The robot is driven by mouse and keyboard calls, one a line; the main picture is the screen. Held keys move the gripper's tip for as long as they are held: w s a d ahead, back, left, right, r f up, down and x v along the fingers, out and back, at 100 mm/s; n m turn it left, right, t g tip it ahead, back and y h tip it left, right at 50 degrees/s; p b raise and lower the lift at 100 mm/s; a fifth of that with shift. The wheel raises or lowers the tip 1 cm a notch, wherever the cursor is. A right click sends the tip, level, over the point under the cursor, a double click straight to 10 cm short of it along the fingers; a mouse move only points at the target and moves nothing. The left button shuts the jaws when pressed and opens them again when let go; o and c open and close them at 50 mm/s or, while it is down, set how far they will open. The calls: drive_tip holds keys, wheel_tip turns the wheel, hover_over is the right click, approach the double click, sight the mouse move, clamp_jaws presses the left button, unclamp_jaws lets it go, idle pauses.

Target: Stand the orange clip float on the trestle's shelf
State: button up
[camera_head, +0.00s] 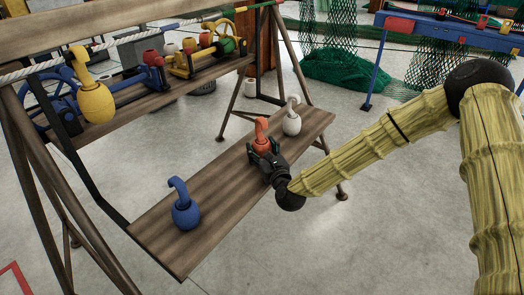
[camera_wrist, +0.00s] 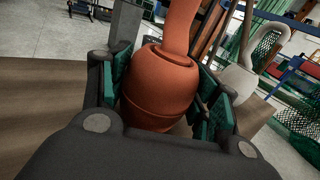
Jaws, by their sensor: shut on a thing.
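The orange clip float (camera_head: 261,137) is upright at the trestle's shelf (camera_head: 222,185), towards its far right part. Its round body and hooked top fill the middle of the wrist view (camera_wrist: 163,82). My gripper (camera_head: 264,152) is shut on the float's body, with a green-padded finger on each side. The float's underside is hidden by my gripper, so I cannot tell whether it touches the shelf.
A white clip float (camera_head: 291,121) stands just beyond, near the shelf's far end. A blue clip float (camera_head: 185,212) stands at the near end. Bare shelf lies between blue and orange. A yellow clip float (camera_head: 95,101) hangs from the upper rail.

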drive_tip(key=shift+f, duration=0.15)
drive_tip(key=o, duration=1.1)
drive_tip(key=shift+c, duration=0.2)
drive_tip(key=shift+r, duration=0.25)
drive_tip(key=p+v, duration=0.1)
drive_tip(key=v, duration=1.1)
